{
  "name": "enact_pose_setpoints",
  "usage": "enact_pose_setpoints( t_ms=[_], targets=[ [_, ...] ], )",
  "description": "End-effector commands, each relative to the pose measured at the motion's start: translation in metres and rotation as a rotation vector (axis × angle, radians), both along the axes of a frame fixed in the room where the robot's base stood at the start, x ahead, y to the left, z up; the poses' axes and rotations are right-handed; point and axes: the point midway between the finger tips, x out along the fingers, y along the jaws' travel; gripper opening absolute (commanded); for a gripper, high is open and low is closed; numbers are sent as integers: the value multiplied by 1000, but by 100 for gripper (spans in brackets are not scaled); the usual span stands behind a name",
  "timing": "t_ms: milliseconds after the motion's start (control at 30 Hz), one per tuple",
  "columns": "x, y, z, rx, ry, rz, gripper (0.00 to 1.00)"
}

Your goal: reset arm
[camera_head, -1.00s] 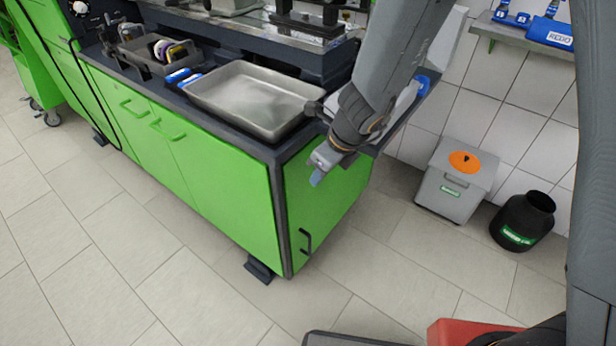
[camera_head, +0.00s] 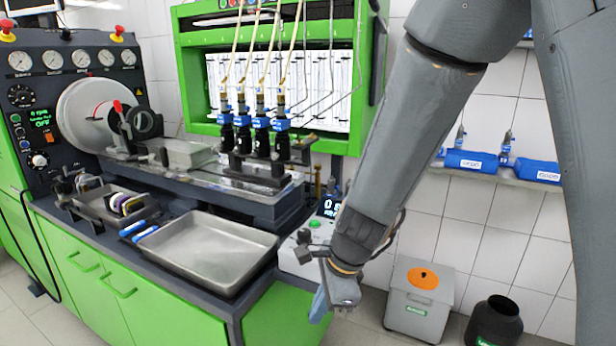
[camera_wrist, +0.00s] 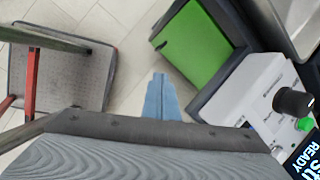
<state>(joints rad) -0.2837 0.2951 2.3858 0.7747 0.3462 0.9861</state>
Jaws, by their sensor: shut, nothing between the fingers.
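My gripper (camera_head: 322,304) hangs at the end of my grey arm, just past the right end of the green bench (camera_head: 165,318). Its blue fingers point down and are closed together with nothing between them. In the wrist view the shut blue fingers (camera_wrist: 160,96) are seen against the tiled floor. The bench's green side lies to their right there. A white device (camera_head: 290,262) with a green button and a display sits close to my wrist, partly hidden behind the arm.
A metal tray (camera_head: 165,262) lies on the bench top. A grey bin (camera_head: 412,308) with an orange lid spot and a black canister (camera_head: 492,325) stand on the floor at right. Floor is clear below the fingers.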

Motion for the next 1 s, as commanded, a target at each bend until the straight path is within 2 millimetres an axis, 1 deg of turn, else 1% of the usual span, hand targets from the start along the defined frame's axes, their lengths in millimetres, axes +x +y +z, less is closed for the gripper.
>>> enact_pose_setpoints(
  t_ms=[33,167,200,300,400,433,500,600,1000],
  targets=[
    [-7,-21,9,-37,-35,147,0],
    [-32,-73,23,-147,-102,570,0],
    [-40,-89,26,-179,-114,694,0],
    [-60,-125,34,-249,-130,974,0],
    [-75,-152,39,-298,-129,1190,0],
    [-78,-158,41,-310,-127,1238,0],
    [-85,-169,43,-327,-121,1327,0],
    [-89,-177,44,-339,-117,1392,0],
    [-90,-178,44,-341,-115,1405,0]
  ],
)
